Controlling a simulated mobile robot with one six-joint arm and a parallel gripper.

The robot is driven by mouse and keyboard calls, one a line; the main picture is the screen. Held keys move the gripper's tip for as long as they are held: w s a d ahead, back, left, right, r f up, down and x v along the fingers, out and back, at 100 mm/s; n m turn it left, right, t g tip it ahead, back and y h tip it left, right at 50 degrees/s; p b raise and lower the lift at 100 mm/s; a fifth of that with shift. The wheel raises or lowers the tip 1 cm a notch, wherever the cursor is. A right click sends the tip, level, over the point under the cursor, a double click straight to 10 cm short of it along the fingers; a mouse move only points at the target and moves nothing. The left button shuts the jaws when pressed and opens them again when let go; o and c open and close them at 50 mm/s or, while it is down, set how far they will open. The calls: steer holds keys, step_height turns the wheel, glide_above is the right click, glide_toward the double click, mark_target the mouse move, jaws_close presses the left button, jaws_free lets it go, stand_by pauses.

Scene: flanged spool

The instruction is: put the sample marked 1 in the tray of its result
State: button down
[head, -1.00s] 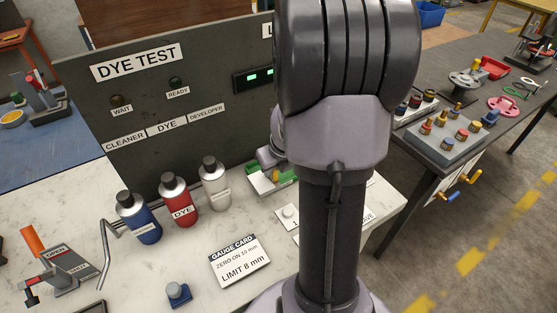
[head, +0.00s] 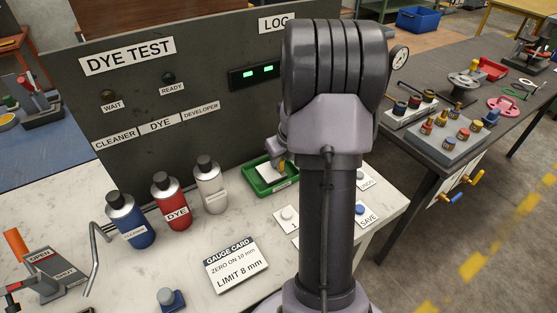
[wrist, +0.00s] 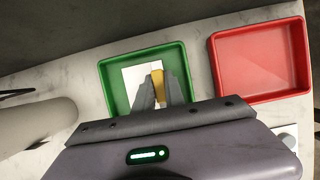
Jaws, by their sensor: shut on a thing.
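My gripper (wrist: 159,92) is shut on a small yellow piece (wrist: 157,77) over the green tray (wrist: 114,86). A flat white piece (wrist: 134,78) lies in or just above this tray, beside the yellow one; I cannot tell whether they are joined, and no number 1 is readable on either. In the head view the green tray (head: 258,187) stands on the bench behind my arm, with the yellow piece (head: 282,163) at its back right. The red tray (wrist: 260,62) is empty, to the right in the wrist view; my arm hides it in the head view.
Blue (head: 132,222), red (head: 172,203) and white (head: 210,188) bottles stand left of the green tray. A gauge card (head: 236,265) lies in front. White buttons and a blue SAVE button (head: 360,208) sit nearby. The DYE TEST panel (head: 160,100) rises behind.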

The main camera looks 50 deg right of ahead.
steer(key=c, duration=1.4)
jaws_free()
steer(key=p+v, duration=0.6)
steer(key=v, duration=0.6)
steer(key=w+a+r+n+t+y, duration=0.1)
steer(key=a+r+n, duration=0.3)
steer(key=a+n, duration=0.3)
steer(key=w+a+r+n, duration=0.2)
steer(key=a+r+n, duration=0.3)
steer(key=a, duration=0.5)
steer(key=s+a+r+n+y, duration=0.1)
steer(key=s+a+n, duration=0.5)
steer(key=a+n, duration=0.4)
steer(key=s+a+r+n+y, duration=0.1)
steer(key=s+a+r+n, duration=0.1)
steer(key=s+a+n, duration=0.5)
steer(key=a+n, duration=0.4)
steer(key=n, duration=0.2)
steer(key=shift+s+r+t, duration=0.25)
steer(key=shift+r+t, duration=0.05)
